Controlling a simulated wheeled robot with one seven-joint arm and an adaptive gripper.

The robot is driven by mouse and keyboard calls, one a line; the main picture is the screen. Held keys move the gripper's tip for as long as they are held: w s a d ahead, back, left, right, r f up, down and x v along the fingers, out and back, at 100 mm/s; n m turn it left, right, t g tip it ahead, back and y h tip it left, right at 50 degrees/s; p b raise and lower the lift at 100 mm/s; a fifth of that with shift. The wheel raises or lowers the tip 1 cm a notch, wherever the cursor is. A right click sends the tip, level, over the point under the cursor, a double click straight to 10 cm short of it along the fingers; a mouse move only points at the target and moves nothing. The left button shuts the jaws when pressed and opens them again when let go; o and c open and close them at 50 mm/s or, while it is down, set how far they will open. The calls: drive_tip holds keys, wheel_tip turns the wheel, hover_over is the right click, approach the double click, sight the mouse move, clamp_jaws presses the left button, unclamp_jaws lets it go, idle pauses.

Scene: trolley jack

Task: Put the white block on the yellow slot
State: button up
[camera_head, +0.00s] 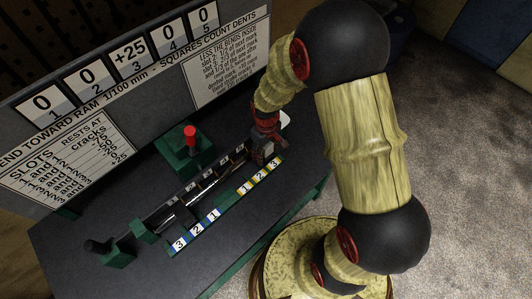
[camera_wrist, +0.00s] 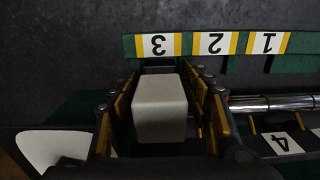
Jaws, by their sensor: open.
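The white block (camera_wrist: 160,106) shows in the wrist view between the two fingers of my gripper (camera_wrist: 163,80). The fingers are open, one on each side of the block, and I cannot tell whether either touches it. The block stands just in front of the yellow-edged slot label 3 (camera_wrist: 158,45). Yellow-edged labels 2 (camera_wrist: 214,43) and 1 (camera_wrist: 268,43) are to its right. In the head view my gripper (camera_head: 262,152) is over the far right end of the jack, close to yellow label 3 (camera_head: 277,161), and the block is hidden there.
A metal rod (camera_wrist: 270,103) runs along the rail to the right of the fingers. Blue-edged labels (camera_head: 197,229) lie at the near left end. A red knob on a green block (camera_head: 191,150) stands behind the rail. A large sign board (camera_head: 125,100) rises at the back.

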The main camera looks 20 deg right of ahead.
wheel_tip(320, 180, up, 11)
drive_tip(key=shift+r+p, duration=0.1)
drive_tip(key=shift+p, duration=1.1)
drive_tip(key=s+r+m+t, duration=0.2)
drive_tip(key=s+r, duration=0.6)
drive_tip(key=r, duration=0.4)
drive_tip(key=s+r+m+t, duration=0.2)
drive_tip(key=s+r, duration=0.6)
drive_tip(key=r, duration=0.5)
drive_tip(key=shift+s+r+m+t, duration=0.15)
drive_tip(key=shift+s+m+t, duration=0.15)
drive_tip(key=shift+t, duration=0.5)
wheel_tip(320, 180, down, 2)
drive_tip(key=shift+w+f+b, duration=0.1)
drive_tip(key=shift+b, duration=0.95)
drive_tip(key=shift+c, duration=0.2)
